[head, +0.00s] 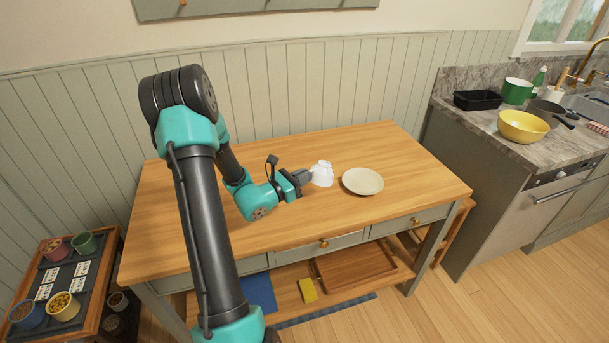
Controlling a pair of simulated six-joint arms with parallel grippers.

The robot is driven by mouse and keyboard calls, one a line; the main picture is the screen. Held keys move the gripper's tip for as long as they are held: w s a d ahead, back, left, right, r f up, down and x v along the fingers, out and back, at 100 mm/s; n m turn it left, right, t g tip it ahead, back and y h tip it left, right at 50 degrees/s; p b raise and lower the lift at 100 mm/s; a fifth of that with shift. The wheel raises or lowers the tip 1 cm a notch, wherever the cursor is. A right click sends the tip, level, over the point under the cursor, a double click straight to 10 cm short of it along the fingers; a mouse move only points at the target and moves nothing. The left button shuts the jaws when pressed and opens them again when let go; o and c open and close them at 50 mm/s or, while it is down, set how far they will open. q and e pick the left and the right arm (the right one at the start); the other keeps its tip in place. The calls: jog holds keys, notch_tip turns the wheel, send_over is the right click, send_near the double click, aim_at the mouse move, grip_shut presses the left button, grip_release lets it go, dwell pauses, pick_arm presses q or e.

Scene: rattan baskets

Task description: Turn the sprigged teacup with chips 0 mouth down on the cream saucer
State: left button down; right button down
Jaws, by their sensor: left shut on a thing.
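The white teacup (323,176) is at the middle of the wooden table, left of the saucer. It looks mouth down, with its narrower end up, though it is small in the view. Its sprig pattern and any chips are too small to make out. The cream saucer (362,181) lies flat and empty on the table, a little to the right of the cup and apart from it. My left gripper (306,177) comes in from the left and is shut on the teacup's left side. Whether the cup touches the table is unclear. My right gripper is not in view.
The wooden table (410,170) is otherwise clear around the saucer. A counter at right holds a yellow bowl (522,127), a black tray (477,100) and a green pot (517,91). A low stand (66,280) with several cups is at lower left.

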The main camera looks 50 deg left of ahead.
pick_arm(q)
jog(key=shift+f, duration=3.95)
jog(key=shift+f, duration=0.35)
